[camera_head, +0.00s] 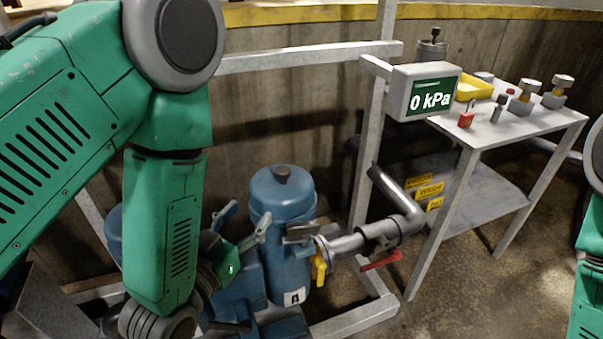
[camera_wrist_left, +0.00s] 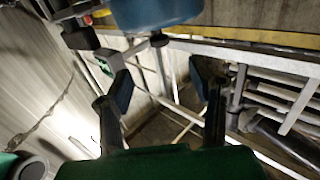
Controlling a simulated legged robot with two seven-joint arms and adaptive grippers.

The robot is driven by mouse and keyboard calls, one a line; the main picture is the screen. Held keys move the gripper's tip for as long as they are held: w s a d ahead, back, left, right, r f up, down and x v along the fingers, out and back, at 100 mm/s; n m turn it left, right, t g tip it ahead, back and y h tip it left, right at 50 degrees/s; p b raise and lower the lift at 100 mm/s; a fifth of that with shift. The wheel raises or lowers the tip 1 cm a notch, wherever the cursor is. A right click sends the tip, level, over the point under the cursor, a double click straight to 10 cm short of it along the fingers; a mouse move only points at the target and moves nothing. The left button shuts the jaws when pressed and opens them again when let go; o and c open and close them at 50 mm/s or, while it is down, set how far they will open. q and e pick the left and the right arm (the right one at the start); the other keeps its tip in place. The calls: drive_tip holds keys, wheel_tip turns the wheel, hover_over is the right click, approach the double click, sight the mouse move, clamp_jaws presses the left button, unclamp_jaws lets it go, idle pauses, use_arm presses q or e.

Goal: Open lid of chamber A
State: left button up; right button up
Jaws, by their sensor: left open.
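Chamber A is the blue cylinder (camera_head: 287,262) with a white "A" label, standing upright in the middle of the head view. Its domed blue lid (camera_head: 283,200) sits on top, with a dark knob (camera_head: 281,174). In the left wrist view, a blue rounded body (camera_wrist_left: 150,12) that looks like the lid is at the top edge, with a dark knob (camera_wrist_left: 158,41). My left gripper (camera_head: 246,217) is left of the lid, apart from it. In the wrist view its two fingers (camera_wrist_left: 162,84) are spread, with nothing between the pads. My right gripper is out of view.
A pipe with a yellow handle (camera_head: 319,265) and a red handle (camera_head: 381,261) leaves the chamber's right side. A gauge reading 0 kPa (camera_head: 424,92) hangs on the grey frame (camera_head: 366,130). A table (camera_head: 520,128) with a padlock and valves stands right.

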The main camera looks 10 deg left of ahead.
sight(283, 173)
use_arm(q)
drive_tip(key=w, duration=0.4)
drive_tip(key=w+d, duration=0.1)
drive_tip(key=w, duration=0.3)
drive_tip(key=w+d, duration=0.1)
drive_tip(key=w, duration=0.3)
drive_tip(key=shift+w+d+r, duration=0.15)
drive_tip(key=shift+w+d, duration=0.05)
drive_tip(key=shift+d, duration=0.05)
drive_tip(key=shift+w+d, duration=0.1)
drive_tip(key=shift+w, duration=0.3)
drive_tip(key=shift+d, duration=0.1)
clamp_jaws()
